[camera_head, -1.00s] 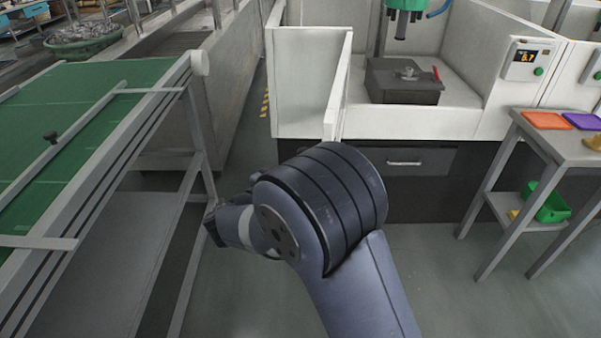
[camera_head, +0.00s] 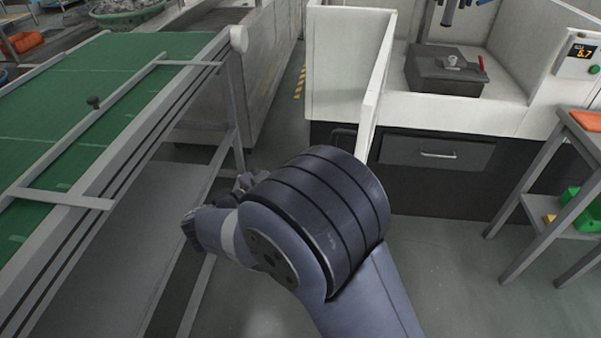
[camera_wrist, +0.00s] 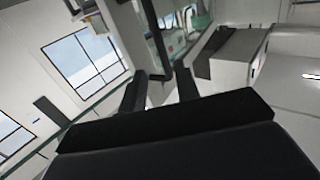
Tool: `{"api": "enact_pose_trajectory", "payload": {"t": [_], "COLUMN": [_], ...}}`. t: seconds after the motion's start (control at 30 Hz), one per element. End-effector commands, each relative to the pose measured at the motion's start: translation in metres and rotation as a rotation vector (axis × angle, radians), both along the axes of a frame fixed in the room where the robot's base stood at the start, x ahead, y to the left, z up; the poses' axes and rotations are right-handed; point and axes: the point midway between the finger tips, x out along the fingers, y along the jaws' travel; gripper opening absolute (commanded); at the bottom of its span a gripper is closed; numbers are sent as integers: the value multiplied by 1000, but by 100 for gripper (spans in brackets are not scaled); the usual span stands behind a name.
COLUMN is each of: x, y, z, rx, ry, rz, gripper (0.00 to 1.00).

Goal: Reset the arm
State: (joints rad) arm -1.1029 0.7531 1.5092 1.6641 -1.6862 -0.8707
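My arm is folded in front of the body camera, with a thick dark ringed joint in the middle of the head view. My gripper (camera_wrist: 161,82) shows in the wrist view with two dark fingers apart and nothing visible between them. The wrist view is tilted and shows windows, white walls and machine casings. In the head view the arm's joint hides most of the gripper.
A green conveyor (camera_head: 66,110) with grey rails runs close on the left. A white-walled workstation (camera_head: 345,70) with a dark block (camera_head: 443,76) stands ahead. A grey side table (camera_head: 545,160) is at right. Bare floor (camera_head: 445,265) lies between.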

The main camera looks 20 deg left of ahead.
Motion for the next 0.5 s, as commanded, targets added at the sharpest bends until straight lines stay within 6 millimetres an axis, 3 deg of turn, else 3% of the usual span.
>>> {"api": "enact_pose_trajectory", "payload": {"t": [0.27, 0.5], "x": [6, 37], "y": [-5, -28], "z": [0, 0], "rx": [0, -1], "ry": [0, 2], "rz": [-3, -5], "gripper": [30, 30]}}
